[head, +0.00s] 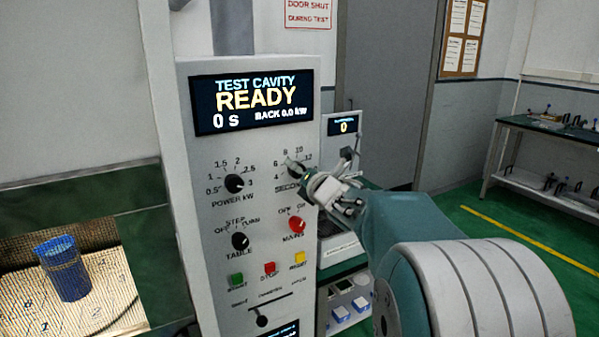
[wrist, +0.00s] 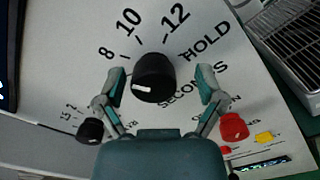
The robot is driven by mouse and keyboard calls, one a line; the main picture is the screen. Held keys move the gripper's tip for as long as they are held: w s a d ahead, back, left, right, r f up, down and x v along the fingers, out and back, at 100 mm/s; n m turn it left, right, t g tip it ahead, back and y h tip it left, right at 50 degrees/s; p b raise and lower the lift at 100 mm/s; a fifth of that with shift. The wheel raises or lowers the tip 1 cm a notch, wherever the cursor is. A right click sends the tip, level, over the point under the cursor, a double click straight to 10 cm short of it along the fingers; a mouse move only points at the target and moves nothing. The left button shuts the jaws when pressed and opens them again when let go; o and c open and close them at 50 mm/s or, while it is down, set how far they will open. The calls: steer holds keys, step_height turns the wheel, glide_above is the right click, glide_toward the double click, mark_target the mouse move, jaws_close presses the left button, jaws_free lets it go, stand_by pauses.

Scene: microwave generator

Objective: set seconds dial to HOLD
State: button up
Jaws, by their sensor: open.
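The seconds dial (wrist: 154,72) is a black round knob on the pale panel. Its white mark points left in the wrist view, below the 8, toward a part of the scale that my left finger covers. HOLD (wrist: 206,40) is printed to the dial's upper right, past 12. My gripper (wrist: 160,80) is open, with one finger on each side of the dial and a visible gap on both sides. In the head view my gripper (head: 322,187) is at the dial's lower right, and the dial (head: 294,169) is partly hidden.
The red MAINS knob (head: 297,224) sits just below my gripper. The POWER knob (head: 234,184) and TABLE knob (head: 240,240) are to the left. The display (head: 252,101) reads READY and 0 s. A blue cup (head: 63,269) stands in the cavity at left.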

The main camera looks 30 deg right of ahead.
steer(key=shift+a, duration=0.55)
steer(key=shift+c, duration=1)
steer(key=shift+r, duration=0.1)
steer(key=c, duration=1)
steer(key=shift+o, duration=0.2)
steer(key=shift+d, duration=0.25)
steer(key=shift+r+m, duration=0.1)
steer(key=shift+m, duration=0.2)
